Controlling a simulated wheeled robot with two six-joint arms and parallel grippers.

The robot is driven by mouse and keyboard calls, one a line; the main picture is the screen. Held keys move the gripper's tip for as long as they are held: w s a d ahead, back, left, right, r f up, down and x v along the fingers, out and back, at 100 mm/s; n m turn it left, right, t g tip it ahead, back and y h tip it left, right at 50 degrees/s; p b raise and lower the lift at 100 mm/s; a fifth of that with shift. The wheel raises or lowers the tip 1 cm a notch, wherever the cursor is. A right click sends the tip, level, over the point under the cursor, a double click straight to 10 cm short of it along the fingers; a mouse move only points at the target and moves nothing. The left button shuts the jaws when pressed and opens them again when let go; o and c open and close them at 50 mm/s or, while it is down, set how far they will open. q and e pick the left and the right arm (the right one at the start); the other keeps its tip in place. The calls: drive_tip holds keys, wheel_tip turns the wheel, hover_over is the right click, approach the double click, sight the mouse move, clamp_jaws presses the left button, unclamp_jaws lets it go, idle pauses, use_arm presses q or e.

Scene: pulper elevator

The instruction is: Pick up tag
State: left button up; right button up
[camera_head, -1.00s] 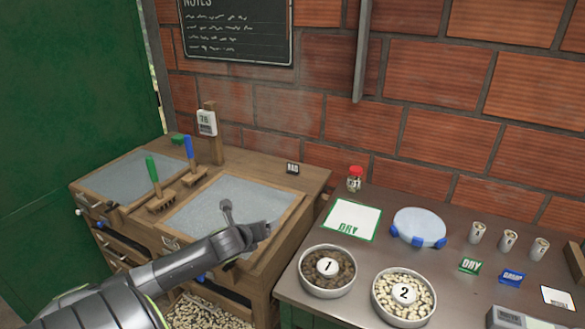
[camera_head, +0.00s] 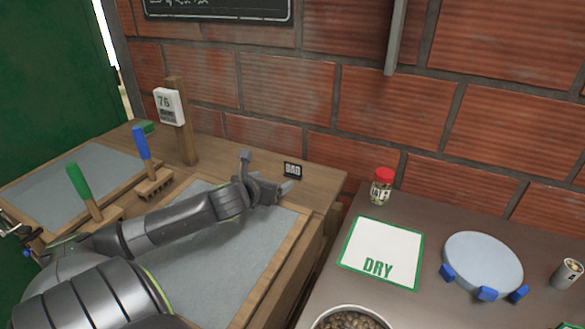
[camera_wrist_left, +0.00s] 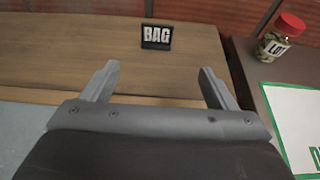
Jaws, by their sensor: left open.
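The tag is a small black plate with white letters "BAG" (camera_head: 292,170). It stands upright on the wooden top near the brick wall, and it shows at the top middle of the left wrist view (camera_wrist_left: 156,37). My left gripper (camera_head: 270,176) is just to the left of the tag in the head view. In the left wrist view its two fingers (camera_wrist_left: 158,80) are spread apart and empty, with the tag ahead of them and between their lines, not touching. My right gripper is not in view.
A red-lidded jar (camera_head: 382,187) stands on the metal table to the right, behind a green-edged DRY card (camera_head: 380,250). A post with a white meter (camera_head: 170,106) and two brushes, blue (camera_head: 141,143) and green (camera_head: 78,182), stand left. Bare wood surrounds the tag.

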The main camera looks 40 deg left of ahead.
use_arm(q)
drive_tip(key=x, duration=0.3)
drive_tip(key=shift+w+d+r, duration=0.1)
drive_tip(key=shift+w, duration=0.15)
approach(293, 169)
drive_tip(key=x, duration=0.4)
drive_tip(key=shift+w+d, duration=0.15)
drive_tip(key=shift+d, duration=0.15)
drive_tip(key=shift+w+a+f+p, duration=0.15)
drive_tip(key=shift+w+f+p, duration=0.15)
drive_tip(key=shift+w, duration=0.2)
drive_tip(key=shift+w+a, duration=0.3)
drive_tip(key=shift+w, duration=0.15)
drive_tip(key=x, duration=0.2)
drive_tip(key=shift+w+a+f, duration=0.25)
drive_tip(key=shift+a, duration=0.1)
drive_tip(key=shift+w+a+f, duration=0.15)
drive_tip(key=shift+w+f, duration=0.1)
drive_tip(key=shift+w, duration=0.3)
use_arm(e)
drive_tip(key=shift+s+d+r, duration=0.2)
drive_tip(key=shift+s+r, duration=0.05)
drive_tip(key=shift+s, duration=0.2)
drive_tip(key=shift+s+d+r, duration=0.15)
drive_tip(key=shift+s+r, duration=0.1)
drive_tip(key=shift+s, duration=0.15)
use_arm(q)
drive_tip(key=shift+c, duration=0.3)
drive_tip(key=c, duration=1)
